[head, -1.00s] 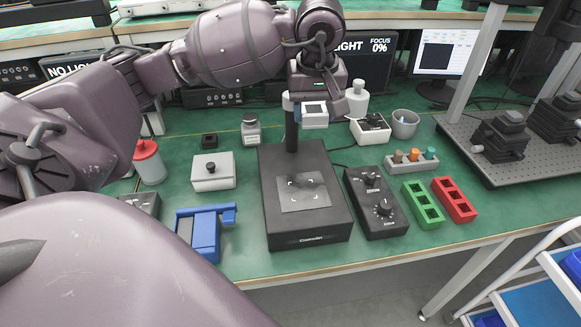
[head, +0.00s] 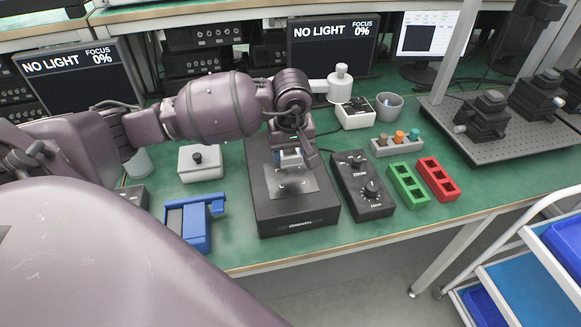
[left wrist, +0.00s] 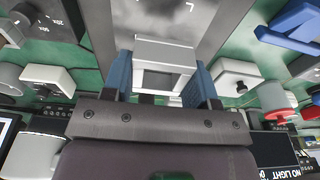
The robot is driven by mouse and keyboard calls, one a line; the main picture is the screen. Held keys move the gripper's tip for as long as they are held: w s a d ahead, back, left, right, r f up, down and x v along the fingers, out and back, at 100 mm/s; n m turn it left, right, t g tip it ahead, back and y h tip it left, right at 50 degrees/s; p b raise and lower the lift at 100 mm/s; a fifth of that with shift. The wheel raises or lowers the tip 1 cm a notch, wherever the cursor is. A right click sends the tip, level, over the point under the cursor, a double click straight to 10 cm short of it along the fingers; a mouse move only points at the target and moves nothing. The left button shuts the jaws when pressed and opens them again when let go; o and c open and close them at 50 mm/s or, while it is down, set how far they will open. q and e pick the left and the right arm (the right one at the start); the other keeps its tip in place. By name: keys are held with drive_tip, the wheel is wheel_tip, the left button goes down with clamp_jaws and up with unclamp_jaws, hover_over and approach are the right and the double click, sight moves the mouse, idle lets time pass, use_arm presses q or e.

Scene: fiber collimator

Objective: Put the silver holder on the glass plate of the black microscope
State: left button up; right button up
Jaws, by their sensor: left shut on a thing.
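The silver holder (left wrist: 165,52) is a small pale metal block held between the two blue fingers of my left gripper (left wrist: 162,80) in the left wrist view. In the head view the left gripper (head: 290,156) points down over the black microscope (head: 300,223). The holder shows there as a small light patch (head: 291,160) just above the back part of the glass plate (head: 303,186), a grey square with white corner marks. I cannot tell whether the holder touches the plate. The gripper hides the microscope's post. My right gripper is not in view.
A black knob box (head: 362,190) stands right of the microscope, with green (head: 408,185) and red (head: 438,178) trays beyond it. A blue stand (head: 196,222) and a white box (head: 200,165) are on the left. Monitors line the back.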

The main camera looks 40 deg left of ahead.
sight(290, 176)
use_arm(q)
drive_tip(key=shift+f, duration=0.8)
wheel_tip(290, 176, down, 3)
drive_tip(key=shift+f, duration=0.4)
drive_tip(key=shift+b, duration=0.3)
drive_tip(key=o, duration=1)
drive_tip(key=shift+f, duration=0.1)
